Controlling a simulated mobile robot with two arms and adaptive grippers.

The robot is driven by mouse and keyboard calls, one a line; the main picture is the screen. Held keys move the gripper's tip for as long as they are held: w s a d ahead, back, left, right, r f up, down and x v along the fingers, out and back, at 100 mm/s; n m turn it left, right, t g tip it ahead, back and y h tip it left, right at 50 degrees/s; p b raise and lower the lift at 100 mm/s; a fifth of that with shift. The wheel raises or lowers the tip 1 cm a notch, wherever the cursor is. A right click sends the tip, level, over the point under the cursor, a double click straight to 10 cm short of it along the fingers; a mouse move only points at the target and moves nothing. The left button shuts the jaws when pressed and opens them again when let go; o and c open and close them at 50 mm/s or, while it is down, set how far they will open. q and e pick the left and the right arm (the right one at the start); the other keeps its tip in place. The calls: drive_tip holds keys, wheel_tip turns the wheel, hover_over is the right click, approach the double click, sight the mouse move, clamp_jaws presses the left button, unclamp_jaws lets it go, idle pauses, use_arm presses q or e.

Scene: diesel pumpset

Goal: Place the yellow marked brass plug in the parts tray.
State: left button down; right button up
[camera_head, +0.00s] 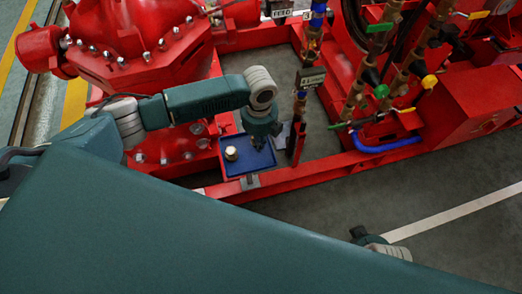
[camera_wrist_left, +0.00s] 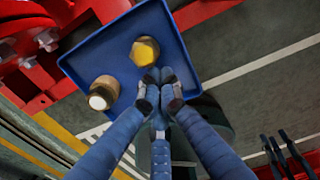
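The yellow marked brass plug (camera_wrist_left: 145,50) stands in the blue parts tray (camera_wrist_left: 195,50), seen from above in the left wrist view. My left gripper (camera_wrist_left: 159,90) has its fingertips close to the plug's lower edge in that view. The plug is not between the fingers; contact is unclear. The fingertips sit close together, and their opening cannot be judged. In the head view the left gripper (camera_head: 261,145) points down over the tray (camera_head: 262,166) and hides this plug. My right gripper (camera_wrist_left: 283,152) shows its fingers spread apart and empty, away from the tray.
A second brass plug (camera_wrist_left: 104,92) with a white top is also in the tray; it shows in the head view (camera_head: 231,153). The tray rests by the red pumpset frame (camera_head: 330,172). Valves and a blue hose (camera_head: 388,146) stand to the right.

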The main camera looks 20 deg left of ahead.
use_arm(q)
wheel_tip(320, 180, up, 10)
drive_tip(key=shift+f, duration=0.25)
idle(0.4)
